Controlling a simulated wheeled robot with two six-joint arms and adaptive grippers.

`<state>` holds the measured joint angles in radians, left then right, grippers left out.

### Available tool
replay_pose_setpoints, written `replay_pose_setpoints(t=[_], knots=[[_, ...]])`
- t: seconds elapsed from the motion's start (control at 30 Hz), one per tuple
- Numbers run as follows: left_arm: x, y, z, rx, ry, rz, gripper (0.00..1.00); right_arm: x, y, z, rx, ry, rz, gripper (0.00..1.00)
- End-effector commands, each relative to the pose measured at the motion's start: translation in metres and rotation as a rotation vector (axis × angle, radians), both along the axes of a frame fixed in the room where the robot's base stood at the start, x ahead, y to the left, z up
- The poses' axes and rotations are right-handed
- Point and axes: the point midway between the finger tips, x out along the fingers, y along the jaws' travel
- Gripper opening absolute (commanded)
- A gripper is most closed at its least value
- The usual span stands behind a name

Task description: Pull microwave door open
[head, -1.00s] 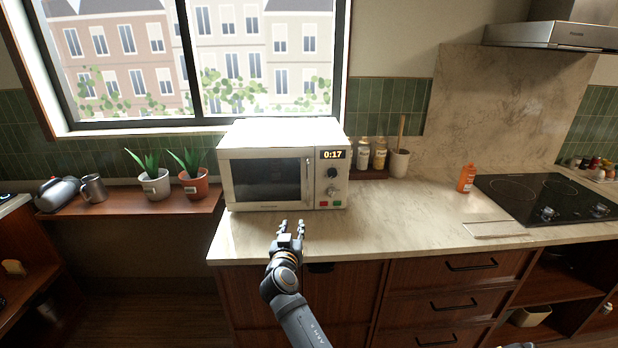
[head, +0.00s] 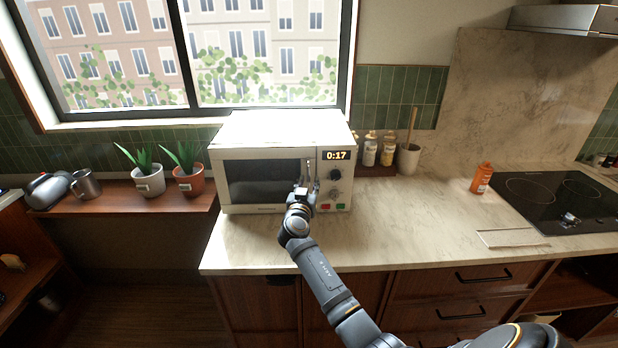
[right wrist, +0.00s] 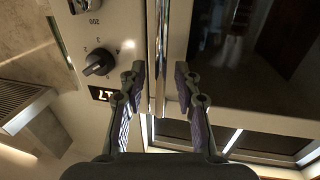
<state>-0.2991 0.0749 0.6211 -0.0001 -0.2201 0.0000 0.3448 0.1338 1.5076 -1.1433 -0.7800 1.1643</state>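The white microwave (head: 282,130) stands on the counter below the window, its dark-windowed door (head: 257,178) shut. A vertical metal door handle (head: 309,166) is at the door's right side, left of the control panel. My right gripper (head: 308,186) is in front of the handle and hides its lower part. In the right wrist view the open fingers of my right gripper (right wrist: 160,78) lie on either side of the handle (right wrist: 158,45), with gaps visible on both sides. The control knob (right wrist: 99,62) and dark door glass (right wrist: 255,50) flank it. My left gripper is not in view.
Two potted plants (head: 150,185), a mug (head: 86,186) and a kettle (head: 47,190) stand on the lower ledge at left. Bottles (head: 370,152) and a utensil crock (head: 408,158) are right of the microwave. The counter (head: 410,215) in front of them is clear.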

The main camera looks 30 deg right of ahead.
Motion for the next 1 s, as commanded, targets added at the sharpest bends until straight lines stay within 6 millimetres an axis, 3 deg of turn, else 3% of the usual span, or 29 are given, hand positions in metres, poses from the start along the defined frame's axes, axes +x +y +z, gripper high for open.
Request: replay_pose_setpoints(t=[0.13,0.4,0.63,1.0], knots=[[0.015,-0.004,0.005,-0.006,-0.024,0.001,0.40,0.008,-0.008,0.000,0.001,0.001,0.000,0.32],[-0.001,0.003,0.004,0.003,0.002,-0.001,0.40,0.010,-0.009,-0.001,0.001,0.000,0.000,0.32],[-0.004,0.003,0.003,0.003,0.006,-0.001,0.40,0.009,-0.009,-0.001,0.001,0.001,0.000,0.01],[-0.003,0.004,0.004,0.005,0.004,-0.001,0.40,0.009,-0.009,-0.001,0.001,0.001,0.000,0.00]])
